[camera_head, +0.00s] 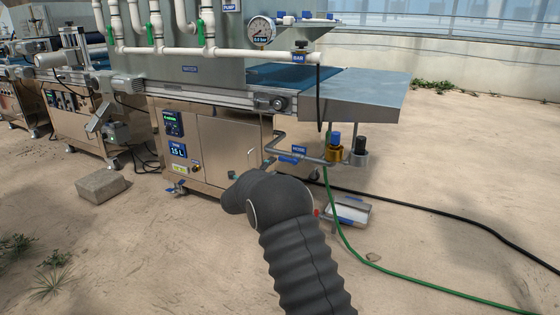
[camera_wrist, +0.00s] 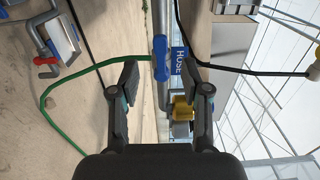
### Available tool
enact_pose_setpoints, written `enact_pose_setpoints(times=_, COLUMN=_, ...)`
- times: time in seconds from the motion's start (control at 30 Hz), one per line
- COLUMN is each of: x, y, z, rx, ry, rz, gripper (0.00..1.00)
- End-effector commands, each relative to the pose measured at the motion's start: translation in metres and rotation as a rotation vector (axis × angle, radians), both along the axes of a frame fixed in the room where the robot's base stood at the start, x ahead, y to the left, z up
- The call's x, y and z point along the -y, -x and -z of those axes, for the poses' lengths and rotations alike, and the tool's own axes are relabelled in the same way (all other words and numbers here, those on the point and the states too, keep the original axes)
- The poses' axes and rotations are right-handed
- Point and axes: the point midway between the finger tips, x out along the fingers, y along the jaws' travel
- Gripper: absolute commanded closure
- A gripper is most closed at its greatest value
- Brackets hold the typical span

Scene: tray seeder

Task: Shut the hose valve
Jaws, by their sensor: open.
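The hose valve has a blue lever (camera_head: 288,159), which also shows in the wrist view (camera_wrist: 160,58). The lever lies along the grey pipe (camera_wrist: 164,98) it sits on. A blue HOSE label (camera_head: 299,149) is beside it and reads sideways in the wrist view (camera_wrist: 179,63). My gripper (camera_wrist: 163,80) is open and empty, one finger to each side of the pipe in the picture, with the lever showing between and beyond the fingertips. I see no contact, and the depth gap is hard to tell. In the head view my arm hides most of the gripper.
A brass unit with a blue cap (camera_head: 335,147) and a dark-capped one (camera_head: 359,151) stand right of the lever. A green hose (camera_head: 334,220) hangs below. A red-handled part (camera_wrist: 45,61) is low nearby. The steel cabinet (camera_head: 228,148) is behind. A stone block (camera_head: 101,186) lies left.

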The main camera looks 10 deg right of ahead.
Motion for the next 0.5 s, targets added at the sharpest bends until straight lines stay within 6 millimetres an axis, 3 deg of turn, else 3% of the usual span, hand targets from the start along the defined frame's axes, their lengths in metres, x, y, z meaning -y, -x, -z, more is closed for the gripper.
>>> enact_pose_setpoints(times=0.2, x=0.024, y=-0.033, z=0.000, rx=0.001, ry=0.001, rz=0.001, gripper=0.53)
enact_pose_setpoints(times=0.5, x=0.041, y=-0.056, z=0.000, rx=0.000, ry=0.001, rz=-0.001, gripper=0.53)
